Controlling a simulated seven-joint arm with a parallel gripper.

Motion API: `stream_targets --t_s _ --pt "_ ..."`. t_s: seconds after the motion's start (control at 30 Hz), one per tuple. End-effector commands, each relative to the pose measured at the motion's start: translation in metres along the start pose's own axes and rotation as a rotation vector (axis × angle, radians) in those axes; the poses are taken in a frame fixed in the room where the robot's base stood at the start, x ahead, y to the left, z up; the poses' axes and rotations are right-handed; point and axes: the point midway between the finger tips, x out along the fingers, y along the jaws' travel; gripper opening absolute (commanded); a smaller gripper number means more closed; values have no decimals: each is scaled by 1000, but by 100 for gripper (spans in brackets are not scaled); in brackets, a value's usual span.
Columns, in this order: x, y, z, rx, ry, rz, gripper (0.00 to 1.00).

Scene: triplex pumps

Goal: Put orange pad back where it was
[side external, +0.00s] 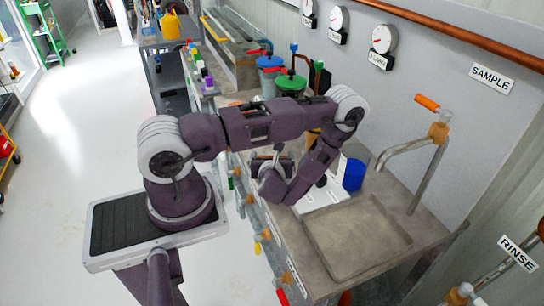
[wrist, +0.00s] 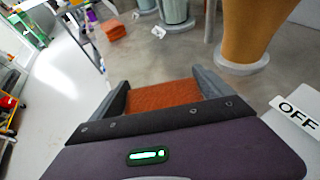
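My gripper (wrist: 163,88) is in the wrist view, its two grey fingers on either side of an orange-brown textured pad (wrist: 165,95). The pad spans the gap and appears held between the fingers, above the grey worktop. A small stack of similar orange pads (wrist: 113,30) sits farther off near the worktop's left edge, apart from my gripper. In the side view my gripper (side external: 268,160) is low over the worktop, partly hidden by my arm; the held pad cannot be made out there.
A large orange-yellow vessel on a white base (wrist: 243,62) stands close at right, near an OFF label (wrist: 296,112). Blue-lidded (side external: 270,62) and green-lidded (side external: 290,83) containers stand at the back. A blue cup (side external: 354,174), shallow tray (side external: 402,238) and sample tap (side external: 438,132) are at right.

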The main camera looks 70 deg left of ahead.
Motion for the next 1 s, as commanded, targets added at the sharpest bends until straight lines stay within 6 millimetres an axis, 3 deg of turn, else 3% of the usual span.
stream_targets --t_s 0.33,0.7,0.87,0.93,1.0 --pt "-4 0 2 0 1 -1 100" --pt "-95 -1 2 4 1 -4 100" --pt "-117 0 3 1 -1 0 100" --pt "-122 -1 11 -20 -13 13 100" --pt "-128 0 35 -87 -50 58 100"
